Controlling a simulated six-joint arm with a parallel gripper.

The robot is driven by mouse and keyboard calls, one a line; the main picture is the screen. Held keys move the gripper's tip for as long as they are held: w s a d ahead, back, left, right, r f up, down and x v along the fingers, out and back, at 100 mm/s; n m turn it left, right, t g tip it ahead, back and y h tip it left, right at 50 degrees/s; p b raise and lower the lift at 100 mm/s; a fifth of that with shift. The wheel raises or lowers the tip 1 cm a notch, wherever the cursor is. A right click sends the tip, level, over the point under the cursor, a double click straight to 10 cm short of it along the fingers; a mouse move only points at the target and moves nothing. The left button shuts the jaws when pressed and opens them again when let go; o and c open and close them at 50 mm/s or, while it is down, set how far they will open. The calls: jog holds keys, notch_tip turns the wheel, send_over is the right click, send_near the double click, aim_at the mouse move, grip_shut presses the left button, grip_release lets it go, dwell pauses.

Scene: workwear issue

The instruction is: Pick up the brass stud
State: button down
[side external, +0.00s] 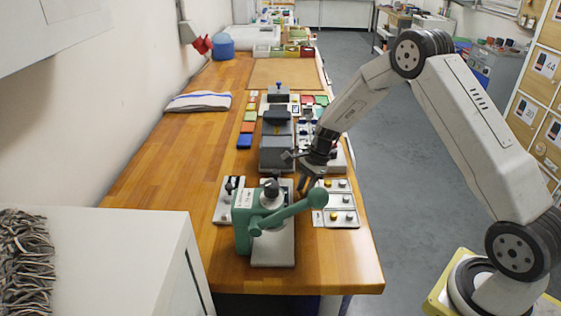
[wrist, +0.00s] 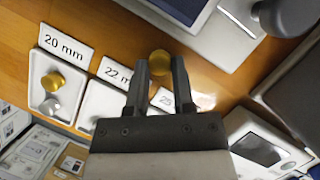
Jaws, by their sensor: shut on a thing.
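My gripper (wrist: 159,68) is shut on a brass stud (wrist: 159,62), whose round gold top shows between the fingertips in the wrist view. In the side view my gripper (side external: 305,185) hangs between the green press and the stud trays; the held stud is too small to make out there. Another brass stud (wrist: 53,81) lies in the tray labelled 20 mm (wrist: 38,97), beside a silver stud (wrist: 50,107). The tray labelled 22 mm (wrist: 103,95) is partly hidden behind my gripper, as is a 25 mm label (wrist: 167,98).
The green lever press (side external: 252,225) stands just left of my gripper in the side view, its handle reaching toward the trays (side external: 336,222). A grey machine (side external: 277,152) stands behind. The wooden table (side external: 165,185) is clear to the left, below a folded striped towel (side external: 197,102).

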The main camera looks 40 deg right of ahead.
jog(key=shift+r, duration=0.1)
jog(key=shift+r, duration=0.85)
jog(key=s+a+r, duration=0.1)
jog(key=s+r, duration=1)
jog(key=s, duration=0.3)
jog(key=shift+a, duration=0.4)
jog(key=shift+w, duration=0.1)
